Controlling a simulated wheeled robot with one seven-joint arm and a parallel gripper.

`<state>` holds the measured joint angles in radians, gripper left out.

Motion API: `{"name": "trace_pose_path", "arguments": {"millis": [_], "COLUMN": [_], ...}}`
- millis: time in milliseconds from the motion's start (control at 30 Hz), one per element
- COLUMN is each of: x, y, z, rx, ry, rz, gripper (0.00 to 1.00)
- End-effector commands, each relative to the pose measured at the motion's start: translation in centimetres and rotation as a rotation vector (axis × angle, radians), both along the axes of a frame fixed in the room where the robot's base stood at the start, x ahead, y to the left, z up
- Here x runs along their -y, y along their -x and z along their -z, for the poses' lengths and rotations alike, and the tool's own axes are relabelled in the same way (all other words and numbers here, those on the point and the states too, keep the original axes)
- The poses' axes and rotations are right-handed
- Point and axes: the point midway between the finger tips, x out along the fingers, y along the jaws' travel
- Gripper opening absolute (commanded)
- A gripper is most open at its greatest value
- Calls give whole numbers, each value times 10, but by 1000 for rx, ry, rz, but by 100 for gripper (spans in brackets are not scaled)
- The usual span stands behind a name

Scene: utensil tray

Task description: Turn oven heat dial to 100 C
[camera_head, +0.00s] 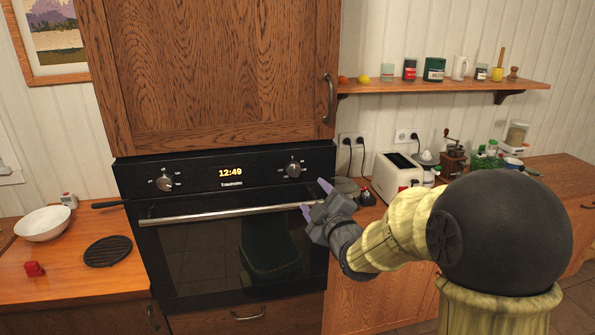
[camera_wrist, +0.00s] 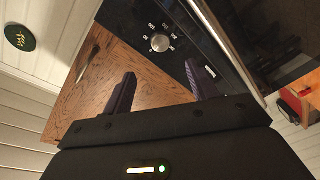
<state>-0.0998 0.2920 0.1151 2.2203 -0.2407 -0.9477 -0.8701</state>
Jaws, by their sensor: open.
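The black oven's control panel (camera_head: 225,176) carries a left dial (camera_head: 165,184) and a right dial (camera_head: 293,169), with a lit clock between them. My gripper (camera_head: 315,197) is in front of the oven, below and to the right of the right dial, near the right end of the door handle. In the wrist view, a silver dial (camera_wrist: 160,43) with white numbers around it shows beyond the fingertips, roughly between them. My gripper (camera_wrist: 161,72) is open and empty, apart from the dial. The dial's exact setting is too small to read.
The oven door handle (camera_head: 228,214) runs across below the panel. A wooden cabinet door (camera_head: 210,70) with a metal handle (camera_head: 328,98) is above. A toaster (camera_head: 397,175) and small items stand on the right counter. A white bowl (camera_head: 43,223) is on the left counter.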

Motion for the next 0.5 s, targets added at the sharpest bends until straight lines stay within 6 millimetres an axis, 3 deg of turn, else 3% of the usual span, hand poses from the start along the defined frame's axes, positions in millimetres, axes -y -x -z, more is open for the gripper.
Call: {"name": "trace_pose_path", "arguments": {"millis": [500], "x": [-33], "y": [-76], "z": [-3], "rx": [-1], "ry": [0], "rz": [-1], "gripper": [58]}}
